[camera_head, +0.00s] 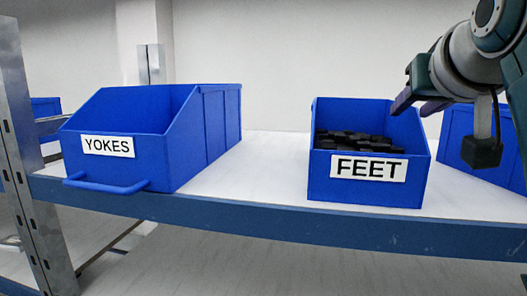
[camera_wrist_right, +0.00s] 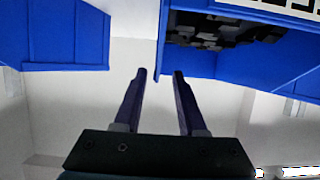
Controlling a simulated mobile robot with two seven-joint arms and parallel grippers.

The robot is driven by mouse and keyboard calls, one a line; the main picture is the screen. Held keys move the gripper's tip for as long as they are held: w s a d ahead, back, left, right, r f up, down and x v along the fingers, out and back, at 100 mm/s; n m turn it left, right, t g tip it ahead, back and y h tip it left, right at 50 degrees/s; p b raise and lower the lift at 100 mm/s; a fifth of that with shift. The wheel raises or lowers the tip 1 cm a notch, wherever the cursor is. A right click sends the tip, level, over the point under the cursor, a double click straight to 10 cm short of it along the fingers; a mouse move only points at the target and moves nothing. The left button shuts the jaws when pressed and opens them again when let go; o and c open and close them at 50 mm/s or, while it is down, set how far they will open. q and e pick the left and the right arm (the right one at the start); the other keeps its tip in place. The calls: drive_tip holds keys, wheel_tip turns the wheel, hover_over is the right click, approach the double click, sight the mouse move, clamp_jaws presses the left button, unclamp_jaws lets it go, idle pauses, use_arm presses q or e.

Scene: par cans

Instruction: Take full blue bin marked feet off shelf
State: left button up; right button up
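The blue bin marked FEET (camera_head: 322,182) stands upright on the white shelf (camera_head: 265,165), near its front edge. Dark blocky pieces (camera_head: 350,140) lie inside it. My right gripper (camera_head: 420,104) is at the bin's right side wall, near the top rim toward the back. In the right wrist view the bin (camera_wrist_right: 290,68) shows upside down at the top right. The fingers (camera_wrist_right: 160,72) are apart there, with the wall's edge lined up between their tips. I cannot tell whether they touch the wall. My left gripper is out of view.
A larger blue bin marked YOKES (camera_head: 115,165), with a front handle, stands to the left. Another blue bin (camera_head: 455,145) stands at the right, partly behind my right arm. Bare shelf lies between the YOKES and FEET bins. A metal upright (camera_head: 30,170) bounds the left.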

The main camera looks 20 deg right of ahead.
drive_tip(key=shift+d+r+x, duration=0.1)
drive_tip(key=shift+r+x, duration=0.1)
drive_tip(key=shift+x, duration=0.7)
drive_tip(key=shift+d+r+x, duration=0.1)
drive_tip(key=shift+r+x, duration=0.1)
drive_tip(key=shift+x, duration=0.7)
drive_tip(key=shift+d+r+x, duration=0.1)
drive_tip(key=shift+r+x, duration=0.1)
drive_tip(key=shift+x, duration=0.7)
drive_tip(key=shift+w, duration=0.1)
drive_tip(key=shift+c, duration=0.2)
drive_tip(key=shift+a, duration=0.1)
clamp_jaws()
drive_tip(key=shift+r, duration=0.2)
